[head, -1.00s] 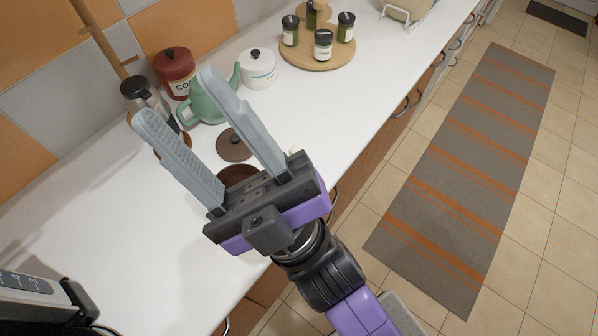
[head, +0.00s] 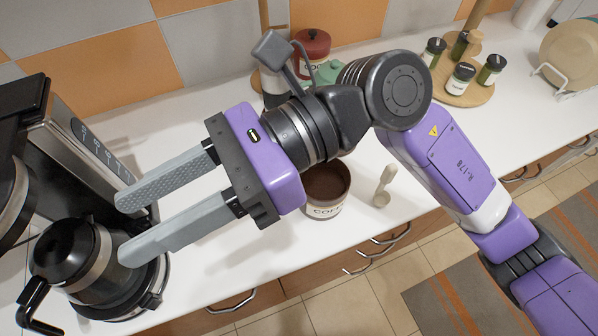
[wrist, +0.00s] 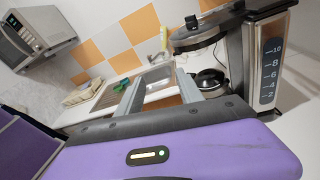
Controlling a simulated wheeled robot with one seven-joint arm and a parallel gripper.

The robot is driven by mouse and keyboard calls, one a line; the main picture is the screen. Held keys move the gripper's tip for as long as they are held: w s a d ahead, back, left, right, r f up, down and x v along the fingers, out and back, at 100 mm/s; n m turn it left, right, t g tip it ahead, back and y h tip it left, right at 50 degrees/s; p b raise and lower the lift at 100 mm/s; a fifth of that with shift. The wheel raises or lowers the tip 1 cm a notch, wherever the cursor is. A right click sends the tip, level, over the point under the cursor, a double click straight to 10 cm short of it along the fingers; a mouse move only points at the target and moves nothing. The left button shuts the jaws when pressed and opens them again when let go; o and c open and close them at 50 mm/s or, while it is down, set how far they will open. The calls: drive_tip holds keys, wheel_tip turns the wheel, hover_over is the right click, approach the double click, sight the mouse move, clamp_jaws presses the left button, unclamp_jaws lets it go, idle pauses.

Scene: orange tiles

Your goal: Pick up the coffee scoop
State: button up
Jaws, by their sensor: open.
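The coffee scoop (head: 383,186) is a small beige scoop lying on the white counter, just right of an open coffee canister (head: 326,190) with dark contents, in the head view. My gripper (head: 121,226) is open and empty, its two grey fingers pointing left toward the coffee maker. The scoop is well to the right of the fingers, on the far side of my wrist and below my forearm. The wrist view shows the fingers (wrist: 158,100) apart with nothing between them; the scoop does not show there.
The coffee maker (head: 65,150) and its glass carafe (head: 80,260) stand close to my fingertips. A red canister (head: 312,45) and a partly hidden green teapot stand behind my arm. A round board (head: 465,90) holds several jars. The counter front between carafe and canister is clear.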

drive_tip(key=w+d+f+t+h, duration=0.2)
drive_tip(key=w+d+f+h, duration=0.15)
drive_tip(key=f, duration=0.35)
drive_tip(key=t+h, duration=0.5)
drive_tip(key=h, duration=0.7)
hover_over(386, 179)
drive_tip(key=w, duration=0.1)
drive_tip(key=shift+n+y, duration=0.25)
drive_tip(key=shift+n, duration=0.05)
wheel_tip(386, 179, down, 11)
drive_tip(key=shift+r, duration=0.15)
drive_tip(key=shift+d+f, duration=0.2)
drive_tip(key=shift+d+f+p, duration=0.2)
drive_tip(key=shift+f+p, duration=0.85)
drive_tip(key=shift+f, duration=2.6)
clamp_jaws()
